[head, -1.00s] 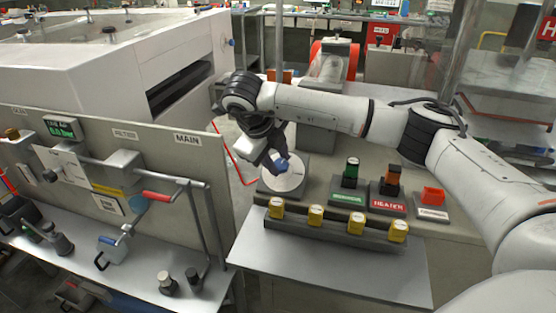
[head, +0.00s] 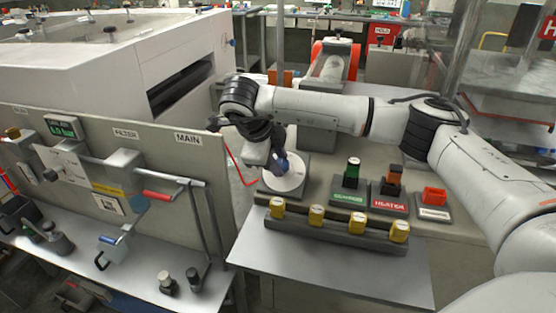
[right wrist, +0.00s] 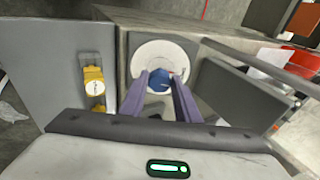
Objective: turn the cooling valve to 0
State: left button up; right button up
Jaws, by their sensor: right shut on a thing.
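The cooling valve is a blue knob (right wrist: 158,80) on a round white dial (right wrist: 163,49). In the head view the dial (head: 275,185) lies on a grey block at the bench's back left. My right gripper (head: 281,164) reaches down over the dial. In the right wrist view its two purple-grey fingers (right wrist: 161,88) stand on either side of the knob and are shut on it. The fingers and wrist hide much of the knob in the head view, and I cannot read the dial's marks. My left gripper is not in view.
The MAIN panel (head: 187,151) stands left. The front shelf (head: 330,268) is clear.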

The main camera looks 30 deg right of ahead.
jog(key=shift+r, duration=0.1)
jog(key=o, duration=1)
jog(key=shift+o, duration=0.2)
jog(key=v, duration=1)
jog(key=shift+b, duration=0.45)
jog(key=shift+a+r, duration=0.1)
